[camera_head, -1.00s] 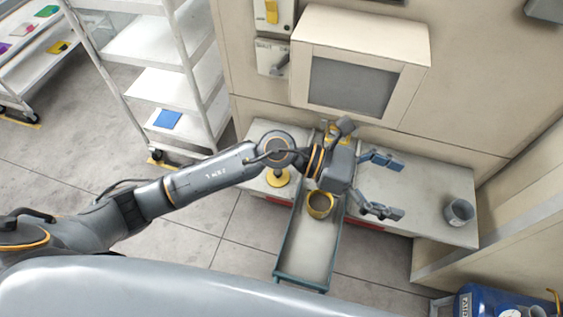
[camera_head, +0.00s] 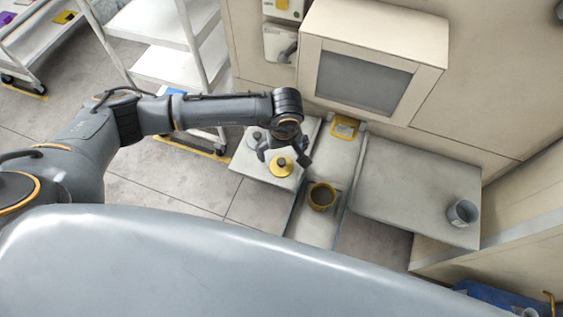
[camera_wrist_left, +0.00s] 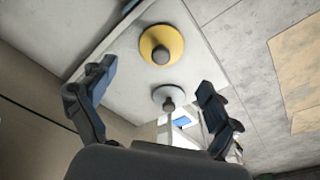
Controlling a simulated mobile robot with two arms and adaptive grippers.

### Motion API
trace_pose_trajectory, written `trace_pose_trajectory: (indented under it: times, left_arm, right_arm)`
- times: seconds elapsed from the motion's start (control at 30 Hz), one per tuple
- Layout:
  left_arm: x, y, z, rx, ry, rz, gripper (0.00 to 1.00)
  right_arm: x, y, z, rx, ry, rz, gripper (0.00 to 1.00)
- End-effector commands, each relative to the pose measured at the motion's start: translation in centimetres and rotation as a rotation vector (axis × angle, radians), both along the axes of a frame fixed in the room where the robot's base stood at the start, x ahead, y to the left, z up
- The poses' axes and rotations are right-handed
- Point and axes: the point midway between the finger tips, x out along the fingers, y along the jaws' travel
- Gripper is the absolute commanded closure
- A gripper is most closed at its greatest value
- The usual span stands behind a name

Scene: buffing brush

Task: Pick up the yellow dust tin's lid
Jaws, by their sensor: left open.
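The yellow lid (camera_head: 281,168), a round disc with a grey knob, lies on the pale left worktop (camera_head: 246,166). In the left wrist view the lid (camera_wrist_left: 178,38) shows whole, knob (camera_wrist_left: 160,54) facing me, beyond the fingertips. The open yellow tin (camera_head: 321,186), dark inside, stands on the narrow tray to the right of the lid. My left gripper (camera_head: 285,158) is open and empty above the lid, partly covering it in the head view. In the left wrist view its two fingers (camera_wrist_left: 156,80) are spread wide, apart from the lid. My right gripper is not in view.
A yellow object (camera_head: 344,127) sits at the tray's back. A grey cup (camera_head: 462,212) stands on the mostly bare right worktop (camera_head: 405,190). A white shelf cart (camera_head: 165,62) stands at the left.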

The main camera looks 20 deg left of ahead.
Motion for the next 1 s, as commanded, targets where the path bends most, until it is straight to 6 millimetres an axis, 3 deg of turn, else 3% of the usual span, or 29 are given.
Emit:
trace_pose_trajectory:
  times: [0.27, 0.5, 0.8, 0.87, 1.0]
  left_arm:
    - [0.0, 0.1, -2.2, 0.0, 0.004, 0.001, 0.1]
    - [0.3, 0.3, -5.7, -0.001, 0.003, 0.002, 0.1]
    - [0.4, 0.3, -6.3, -0.001, 0.0, 0.001, 0.1]
    - [0.4, 0.3, -6.3, -0.001, 0.0, 0.001, 0.18]
    - [0.4, 0.3, -6.3, -0.001, 0.0, 0.001, 0.47]
  right_arm:
    - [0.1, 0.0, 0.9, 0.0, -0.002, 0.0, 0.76]
    - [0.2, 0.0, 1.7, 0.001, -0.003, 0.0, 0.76]
    - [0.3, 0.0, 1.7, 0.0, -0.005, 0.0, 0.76]
    - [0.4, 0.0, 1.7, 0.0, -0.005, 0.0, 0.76]
    - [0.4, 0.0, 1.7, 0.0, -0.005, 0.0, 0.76]
